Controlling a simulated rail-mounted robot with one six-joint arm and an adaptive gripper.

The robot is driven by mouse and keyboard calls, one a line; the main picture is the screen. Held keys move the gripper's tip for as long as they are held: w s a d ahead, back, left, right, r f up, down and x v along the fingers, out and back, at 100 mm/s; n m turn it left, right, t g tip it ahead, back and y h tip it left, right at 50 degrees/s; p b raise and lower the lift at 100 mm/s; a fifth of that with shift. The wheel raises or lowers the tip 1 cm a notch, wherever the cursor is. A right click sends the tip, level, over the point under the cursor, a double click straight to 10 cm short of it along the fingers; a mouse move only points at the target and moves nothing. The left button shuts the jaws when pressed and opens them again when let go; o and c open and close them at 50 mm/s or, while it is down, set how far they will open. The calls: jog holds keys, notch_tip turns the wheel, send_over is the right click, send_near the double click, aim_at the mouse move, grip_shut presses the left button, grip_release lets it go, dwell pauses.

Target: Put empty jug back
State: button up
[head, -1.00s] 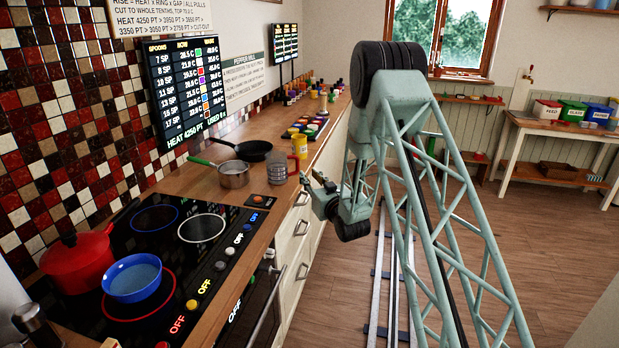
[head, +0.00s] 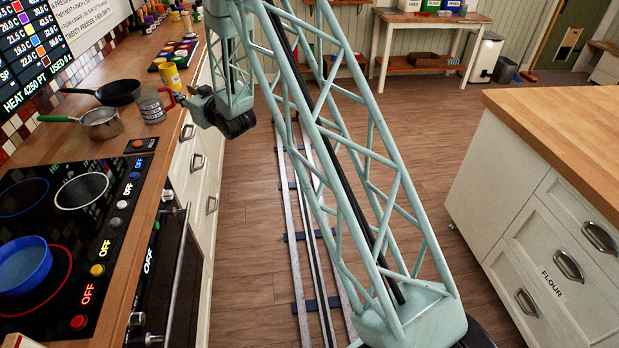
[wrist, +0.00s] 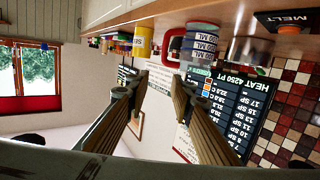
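The jug (head: 152,108) is a clear measuring jug with dark markings and a red handle. It stands upright on the wooden counter, right of the steel saucepan, handle toward my gripper (head: 186,97). Its inside is too small to judge. In the wrist view, which is upside down, the jug (wrist: 204,45) and its handle show just beyond the fingertips. My gripper (wrist: 160,82) is open there, with nothing between its two fingers. The handle lies ahead of the gap; I cannot tell whether a finger touches it.
A steel saucepan (head: 102,123) with a green handle and a black frying pan (head: 118,92) stand left of the jug. A yellow container (head: 170,76) stands behind it. The hob with a blue pot (head: 24,266) is nearer.

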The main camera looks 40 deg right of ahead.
jog(key=s+r+m+g+h, duration=0.1)
jog(key=s+r+g, duration=0.2)
jog(key=s+r, duration=0.8)
jog(key=s+r+g+h, duration=0.25)
jog(key=s+r, duration=0.45)
jog(key=s, duration=0.9)
jog(key=s+a+g+y, duration=0.1)
jog(key=s+g, duration=0.6)
jog(key=s, duration=4.3)
jog(key=shift+a+r+m, duration=0.4)
jog(key=shift+a+r, duration=0.05)
jog(key=shift+a, duration=0.25)
jog(key=shift+w+d, duration=0.1)
